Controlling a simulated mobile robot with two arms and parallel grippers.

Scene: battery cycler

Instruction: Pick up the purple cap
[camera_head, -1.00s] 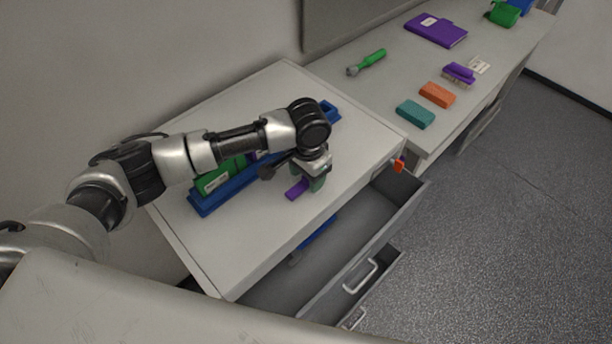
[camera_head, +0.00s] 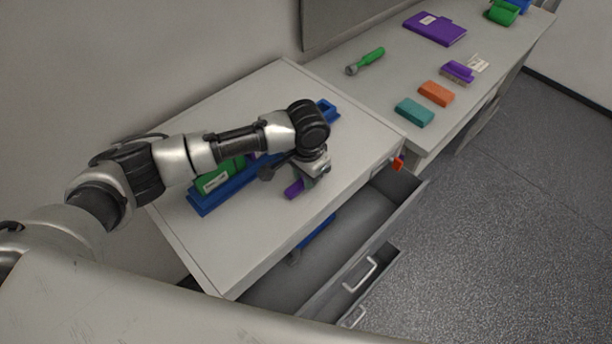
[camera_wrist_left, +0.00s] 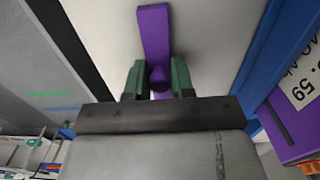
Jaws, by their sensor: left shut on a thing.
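The purple cap (camera_head: 294,188) is a small elongated piece over the white cabinet top. In the left wrist view the cap (camera_wrist_left: 154,35) extends up from between the green fingertips, with its rounded knob between them. My left gripper (camera_wrist_left: 158,80) is shut on the cap. In the head view the left gripper (camera_head: 308,182) points down beside the blue tray, and its fingertips are mostly hidden. I cannot tell whether the cap still touches the cabinet top. My right gripper is not in view.
A blue tray (camera_head: 207,203) holding a green block (camera_head: 219,177) lies beside the gripper, partly under my arm. An open drawer (camera_head: 350,225) juts out in front. The side bench holds a purple binder (camera_head: 434,28), teal block (camera_head: 414,113) and orange block (camera_head: 436,93).

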